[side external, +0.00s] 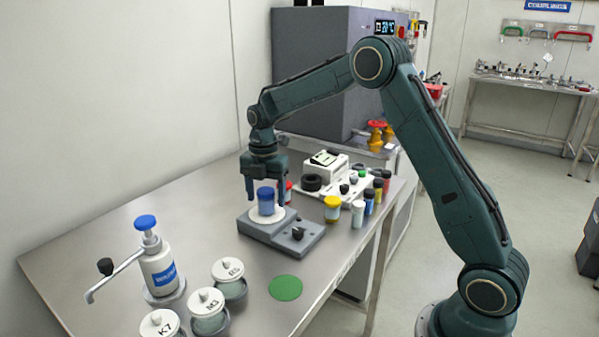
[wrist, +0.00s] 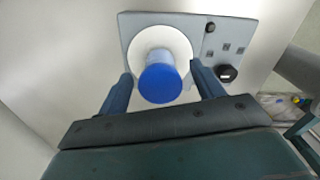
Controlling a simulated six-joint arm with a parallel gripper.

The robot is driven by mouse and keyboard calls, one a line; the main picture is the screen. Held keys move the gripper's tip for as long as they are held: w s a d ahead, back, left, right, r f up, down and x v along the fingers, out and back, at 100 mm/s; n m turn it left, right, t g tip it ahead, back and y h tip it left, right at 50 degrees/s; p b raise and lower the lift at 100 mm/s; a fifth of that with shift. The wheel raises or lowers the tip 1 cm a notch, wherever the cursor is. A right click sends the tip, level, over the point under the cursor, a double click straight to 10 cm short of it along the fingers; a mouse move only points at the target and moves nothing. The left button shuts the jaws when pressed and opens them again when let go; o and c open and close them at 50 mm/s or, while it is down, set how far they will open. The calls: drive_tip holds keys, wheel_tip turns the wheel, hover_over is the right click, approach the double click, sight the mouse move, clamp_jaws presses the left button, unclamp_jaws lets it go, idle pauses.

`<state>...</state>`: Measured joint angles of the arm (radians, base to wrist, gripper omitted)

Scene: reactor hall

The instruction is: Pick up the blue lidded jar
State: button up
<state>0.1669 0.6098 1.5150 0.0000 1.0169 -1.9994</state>
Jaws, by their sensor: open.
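The blue lidded jar (side external: 266,201) stands upright on the round white plate of a grey bench device (side external: 250,228). In the wrist view the jar's blue lid (wrist: 160,83) shows from above, on the white disc (wrist: 182,42). My gripper (side external: 265,198) points down over the jar. Its two fingers are apart, one on each side of the jar in the picture. In the wrist view my gripper (wrist: 162,88) is open with the lid between its fingers, and gaps show on both sides.
A yellow jar (side external: 332,208) and several small jars stand right of the device. A red jar (side external: 284,190) is close behind. A pump bottle (side external: 160,268) and white-lidded pots (side external: 229,275) stand at the front left. A green disc (side external: 285,288) lies on the steel table (side external: 110,235).

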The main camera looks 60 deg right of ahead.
sight(266, 190)
drive_tip(key=shift+f, duration=1.15)
drive_tip(key=c, duration=1.2)
drive_tip(key=shift+r, duration=0.25)
wheel_tip(266, 190, up, 20)
drive_tip(key=shift+f, duration=0.2)
